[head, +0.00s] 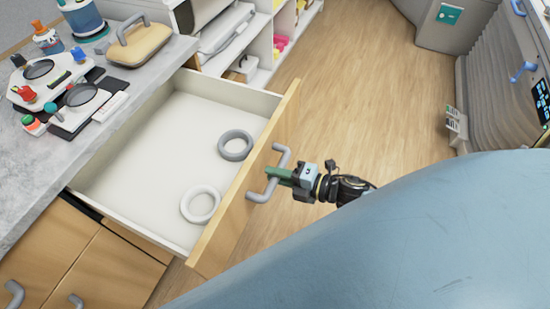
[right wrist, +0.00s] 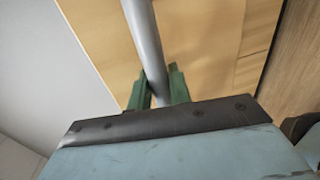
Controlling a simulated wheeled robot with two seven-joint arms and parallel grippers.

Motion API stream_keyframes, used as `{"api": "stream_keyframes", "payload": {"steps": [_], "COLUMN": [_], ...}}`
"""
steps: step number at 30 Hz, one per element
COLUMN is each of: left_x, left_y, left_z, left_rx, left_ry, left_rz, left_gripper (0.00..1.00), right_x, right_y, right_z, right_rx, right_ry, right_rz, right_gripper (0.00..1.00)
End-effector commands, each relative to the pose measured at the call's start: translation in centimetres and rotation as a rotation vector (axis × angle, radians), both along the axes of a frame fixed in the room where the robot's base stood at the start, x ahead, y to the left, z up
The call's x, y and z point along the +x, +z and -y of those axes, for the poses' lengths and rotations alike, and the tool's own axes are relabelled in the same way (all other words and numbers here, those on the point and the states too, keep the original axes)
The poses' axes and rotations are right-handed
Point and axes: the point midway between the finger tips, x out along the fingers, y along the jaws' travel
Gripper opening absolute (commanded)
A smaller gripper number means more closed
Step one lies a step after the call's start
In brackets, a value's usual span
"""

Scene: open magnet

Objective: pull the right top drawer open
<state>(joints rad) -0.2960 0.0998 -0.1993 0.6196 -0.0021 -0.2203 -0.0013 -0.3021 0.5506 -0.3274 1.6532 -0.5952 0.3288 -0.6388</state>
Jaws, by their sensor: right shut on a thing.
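The right top drawer (head: 135,165) is pulled out of the grey-topped counter, with its white inside in full view. Two rings lie in it, a dark grey ring (head: 235,134) and a white ring (head: 187,206). Its wooden front carries a grey bar handle (head: 282,156). My right gripper (head: 272,172) is shut on the handle, coming from the right in the head view. In the right wrist view the handle (right wrist: 146,45) runs between the green fingers of the gripper (right wrist: 159,92). My left gripper is not in view.
The grey counter (head: 28,165) holds two devices with round lenses, bottles and a tan handled case (head: 138,45). Closed wooden drawers (head: 112,270) sit below. A white shelf (head: 262,45) stands behind. The wood floor (head: 370,90) to the right is clear.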

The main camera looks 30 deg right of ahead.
Motion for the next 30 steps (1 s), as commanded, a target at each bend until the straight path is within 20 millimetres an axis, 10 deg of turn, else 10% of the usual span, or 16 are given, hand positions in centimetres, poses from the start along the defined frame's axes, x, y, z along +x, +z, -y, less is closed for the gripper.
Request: {"api": "stream_keyframes", "payload": {"steps": [14, 15, 18, 30], "left_x": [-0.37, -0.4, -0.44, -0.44], "left_y": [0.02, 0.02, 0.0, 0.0], "left_z": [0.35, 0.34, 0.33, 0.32], "left_rx": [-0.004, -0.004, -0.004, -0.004], "left_ry": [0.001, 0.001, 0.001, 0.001], "left_rz": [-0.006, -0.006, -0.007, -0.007], "left_gripper": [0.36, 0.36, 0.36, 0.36], "right_x": [-0.24, -0.24, -0.24, -0.27], "right_y": [0.04, 0.04, 0.04, 0.03], "right_z": [0.12, 0.12, 0.1, 0.04], "right_rx": [-0.001, -0.001, -0.001, 0.001], "right_ry": [0.006, 0.006, 0.006, 0.007], "right_rz": [0.001, 0.001, 0.001, 0.001], "right_gripper": [0.0, 0.24, 0.37, 0.39]}}
